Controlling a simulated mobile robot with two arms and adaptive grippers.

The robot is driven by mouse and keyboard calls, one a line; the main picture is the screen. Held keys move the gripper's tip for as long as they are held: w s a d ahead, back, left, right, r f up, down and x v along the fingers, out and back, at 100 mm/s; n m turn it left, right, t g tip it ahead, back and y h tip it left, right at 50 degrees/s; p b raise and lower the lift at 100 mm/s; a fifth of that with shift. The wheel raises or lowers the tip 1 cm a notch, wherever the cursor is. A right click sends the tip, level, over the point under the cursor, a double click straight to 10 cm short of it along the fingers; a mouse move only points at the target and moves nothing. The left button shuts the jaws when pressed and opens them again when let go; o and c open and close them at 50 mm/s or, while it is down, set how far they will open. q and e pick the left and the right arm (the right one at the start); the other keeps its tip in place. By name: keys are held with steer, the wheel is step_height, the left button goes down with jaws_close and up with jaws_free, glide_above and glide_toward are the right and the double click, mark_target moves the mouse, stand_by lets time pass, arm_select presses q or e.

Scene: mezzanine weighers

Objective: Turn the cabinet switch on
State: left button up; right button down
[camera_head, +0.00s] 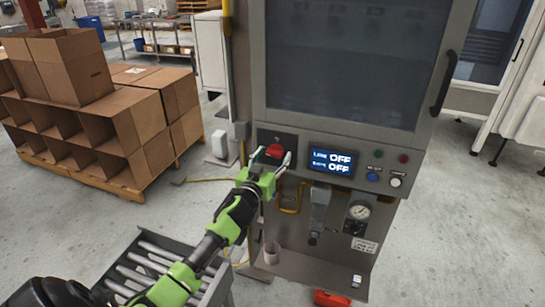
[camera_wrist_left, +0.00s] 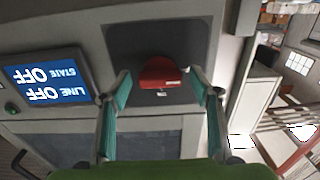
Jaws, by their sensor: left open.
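The cabinet (camera_head: 330,130) is a grey machine with a dark window and a handle on its door. Its red switch knob (camera_head: 275,151) sits on a dark plate left of a blue display (camera_head: 331,160) that reads OFF on both lines. My left gripper (camera_head: 271,158) is open in front of the knob. In the left wrist view the red knob (camera_wrist_left: 161,73) lies between the two teal fingertips (camera_wrist_left: 162,82), with gaps on both sides. That view is upside down, and the display (camera_wrist_left: 45,79) also reads OFF there. My right gripper is in neither view.
Small buttons (camera_head: 372,177) and a gauge (camera_head: 358,212) are right of and below the display. Stacked cardboard boxes (camera_head: 90,110) on a pallet stand at the left. A roller conveyor (camera_head: 150,262) is at the lower left. A red object (camera_head: 331,298) lies below the cabinet.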

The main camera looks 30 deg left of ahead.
arm_select(q)
steer(key=c, duration=1.1)
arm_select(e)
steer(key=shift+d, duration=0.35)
